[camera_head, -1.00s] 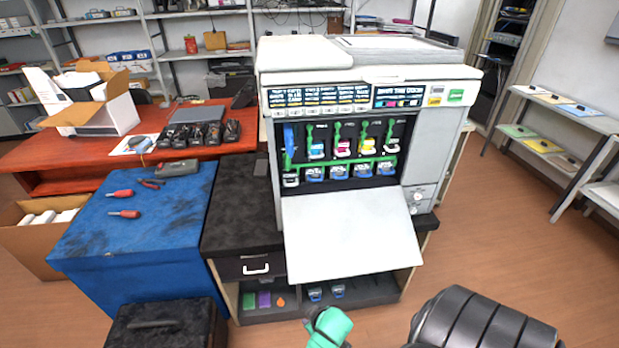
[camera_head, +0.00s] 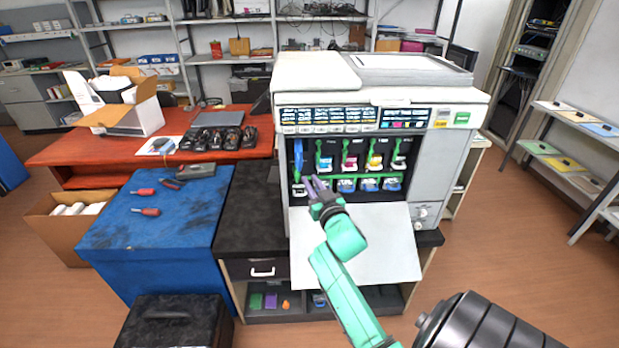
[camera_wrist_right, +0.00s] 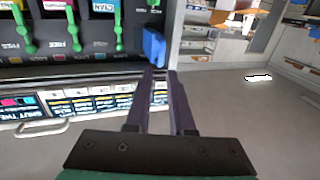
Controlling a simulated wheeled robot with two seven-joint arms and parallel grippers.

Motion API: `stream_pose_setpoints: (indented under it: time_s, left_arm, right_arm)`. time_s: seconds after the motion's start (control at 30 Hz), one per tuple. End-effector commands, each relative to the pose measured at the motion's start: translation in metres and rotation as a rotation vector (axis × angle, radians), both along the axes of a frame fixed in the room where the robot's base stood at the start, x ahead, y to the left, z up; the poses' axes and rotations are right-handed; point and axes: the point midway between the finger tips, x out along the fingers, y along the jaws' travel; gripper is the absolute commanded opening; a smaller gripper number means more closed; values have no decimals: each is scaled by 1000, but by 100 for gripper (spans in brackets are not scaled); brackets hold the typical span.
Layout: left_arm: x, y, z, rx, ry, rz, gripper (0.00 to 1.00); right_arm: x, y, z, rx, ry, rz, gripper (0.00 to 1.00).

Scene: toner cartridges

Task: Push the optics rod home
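The blue piece (camera_head: 298,158), which I take for the optics rod, stands upright at the left end of the printer's (camera_head: 450,150) open bay. It also shows in the right wrist view (camera_wrist_right: 153,46), just beyond my fingertips. My right gripper (camera_head: 314,184) is in front of the bay's lower left, below the blue piece. In the right wrist view its two dark fingers (camera_wrist_right: 160,76) have a narrow gap with nothing seen between them. I cannot tell whether they touch the blue piece. My left gripper is out of view.
The printer's white front door (camera_head: 385,250) hangs open below the bay, partly behind my right arm. Several green levers, such as one (camera_head: 346,155), stand right of the blue piece. A blue bench (camera_head: 185,225) with red-handled tools is on the left.

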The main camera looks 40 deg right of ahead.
Motion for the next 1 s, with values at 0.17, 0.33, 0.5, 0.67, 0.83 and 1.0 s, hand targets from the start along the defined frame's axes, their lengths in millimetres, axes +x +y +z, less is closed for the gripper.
stream_pose_setpoints:
  time_s: [0.17,0.33,0.5,0.67,0.83,1.0]
  left_arm:
    - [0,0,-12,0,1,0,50]
    - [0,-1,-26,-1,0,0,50]
    - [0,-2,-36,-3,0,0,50]
    - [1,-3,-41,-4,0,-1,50]
    - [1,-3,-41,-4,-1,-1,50]
    - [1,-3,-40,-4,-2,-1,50]
  right_arm:
    - [20,-6,-4,-2,0,3,21]
    - [50,-17,-6,-3,1,2,21]
    - [76,-28,-4,-1,4,0,21]
    - [90,-32,-4,0,4,1,21]
    - [93,-33,-3,0,6,1,21]
    - [93,-33,-3,0,6,1,0]
